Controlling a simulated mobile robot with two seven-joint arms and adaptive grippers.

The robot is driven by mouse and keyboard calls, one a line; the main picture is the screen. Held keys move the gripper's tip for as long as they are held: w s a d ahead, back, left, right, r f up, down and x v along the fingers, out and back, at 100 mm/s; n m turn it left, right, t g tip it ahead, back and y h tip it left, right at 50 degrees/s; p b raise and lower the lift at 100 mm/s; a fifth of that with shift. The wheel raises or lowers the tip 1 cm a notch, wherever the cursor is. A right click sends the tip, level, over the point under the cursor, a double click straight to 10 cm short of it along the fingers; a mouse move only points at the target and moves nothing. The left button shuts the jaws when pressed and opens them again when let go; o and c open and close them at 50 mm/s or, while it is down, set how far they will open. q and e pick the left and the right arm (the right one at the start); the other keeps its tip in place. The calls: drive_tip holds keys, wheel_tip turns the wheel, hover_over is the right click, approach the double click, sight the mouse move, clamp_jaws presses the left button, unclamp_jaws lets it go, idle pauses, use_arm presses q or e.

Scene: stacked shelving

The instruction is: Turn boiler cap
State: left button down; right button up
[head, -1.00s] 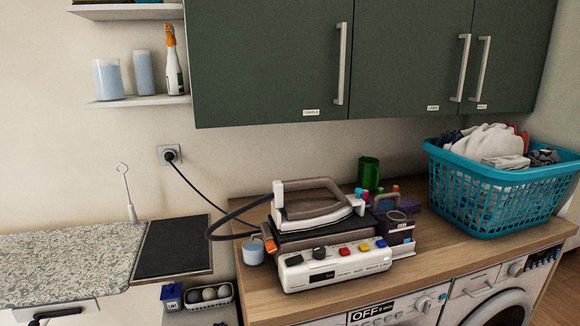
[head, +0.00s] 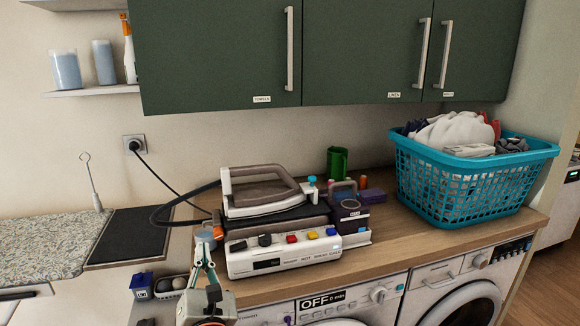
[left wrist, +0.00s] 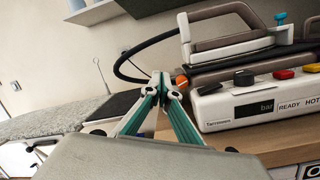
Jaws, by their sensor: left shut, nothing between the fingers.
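The steam iron station (head: 284,254) stands on the wooden counter with the iron (head: 262,193) resting on top. Its boiler cap (head: 217,231) is the small orange part at the station's left end. The cap also shows in the left wrist view (left wrist: 181,83), partly hidden by a fingertip. My left gripper (head: 205,248) rises from below, in front of the station's left end. Its teal fingers are closed together and empty, and in the left wrist view the tips (left wrist: 160,80) appear just left of the cap. I cannot tell whether they touch it. My right gripper is not in view.
A black hose and power cord loop left of the station to the wall socket (head: 134,144). A teal laundry basket (head: 470,185) stands at the right. A green mug (head: 337,162) and small boxes sit behind the station. Green cabinets (head: 345,55) hang above.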

use_arm(q)
drive_tip(key=w+n+g+h+b, duration=0.1)
drive_tip(key=w+n+g, duration=0.1)
drive_tip(key=w+n, duration=0.3)
drive_tip(key=shift+w+d+f+b, duration=0.35)
drive_tip(key=shift+w, duration=1.95)
drive_tip(key=shift+f, duration=0.25)
drive_tip(key=shift+d+f, duration=0.1)
drive_tip(key=shift+d, duration=0.15)
drive_tip(key=r+p+v, duration=0.1)
drive_tip(key=p+v, duration=0.1)
drive_tip(key=v, duration=0.4)
